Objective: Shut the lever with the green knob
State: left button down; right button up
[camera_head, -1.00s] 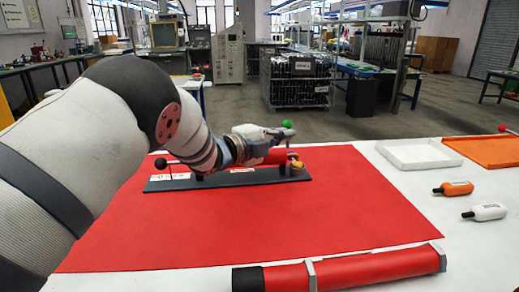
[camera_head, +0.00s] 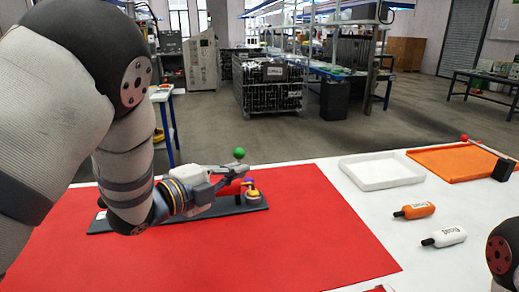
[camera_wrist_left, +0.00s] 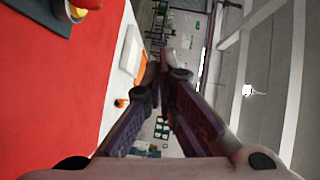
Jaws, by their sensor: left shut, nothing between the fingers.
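The green knob (camera_head: 239,153) stands upright above the right part of the dark base plate (camera_head: 256,208) in the head view. A red tube (camera_head: 232,188) lies on that plate, with a yellowish round part (camera_head: 253,197) at its right end. My left gripper (camera_head: 240,172) is shut and empty, just below the knob in the picture. Whether it touches the lever, I cannot tell; the lever's stem is mostly hidden. In the left wrist view the fingers (camera_wrist_left: 165,78) come together, and the plate (camera_wrist_left: 40,12) shows at top left. The right gripper is not visible.
The red mat (camera_head: 310,235) is mostly bare. A link of my right arm shows at the lower right edge.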

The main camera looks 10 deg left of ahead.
pick_arm(q)
jog(key=b+x, duration=0.2)
jog(key=x, duration=0.7)
jog(key=a, duration=0.3)
jog(key=shift+a, duration=0.4)
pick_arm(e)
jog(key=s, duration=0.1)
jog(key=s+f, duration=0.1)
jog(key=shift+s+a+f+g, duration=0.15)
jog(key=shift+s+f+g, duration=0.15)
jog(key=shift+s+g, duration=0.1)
pick_arm(q)
jog(key=shift+w, duration=0.1)
